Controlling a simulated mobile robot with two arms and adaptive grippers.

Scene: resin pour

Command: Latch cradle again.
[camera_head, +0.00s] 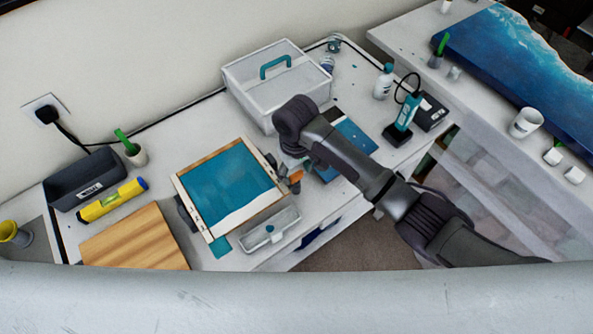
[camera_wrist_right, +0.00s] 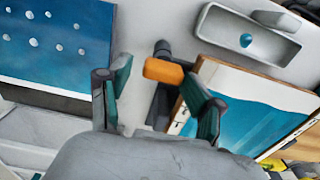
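The framed panel (camera_head: 232,190) with blue resin and a white lower corner lies on the white table, in a dark cradle (camera_head: 186,212) whose parts show at its sides. An orange latch handle (camera_head: 296,176) sits on a dark mount at the panel's right side. It also shows in the right wrist view (camera_wrist_right: 163,71). My right gripper (camera_wrist_right: 157,84) is open, its teal-padded fingers apart on either side of the handle in that view. I cannot tell whether they touch it. In the head view my right wrist partly hides this spot. My left gripper is not in view.
A grey tray (camera_head: 270,232) lies in front of the panel, a wooden board (camera_head: 135,240) to its left. A yellow level (camera_head: 112,200) and dark bin (camera_head: 82,178) stand farther left. A white case (camera_head: 262,92) stands behind; a blue sample panel (camera_head: 358,136) lies right.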

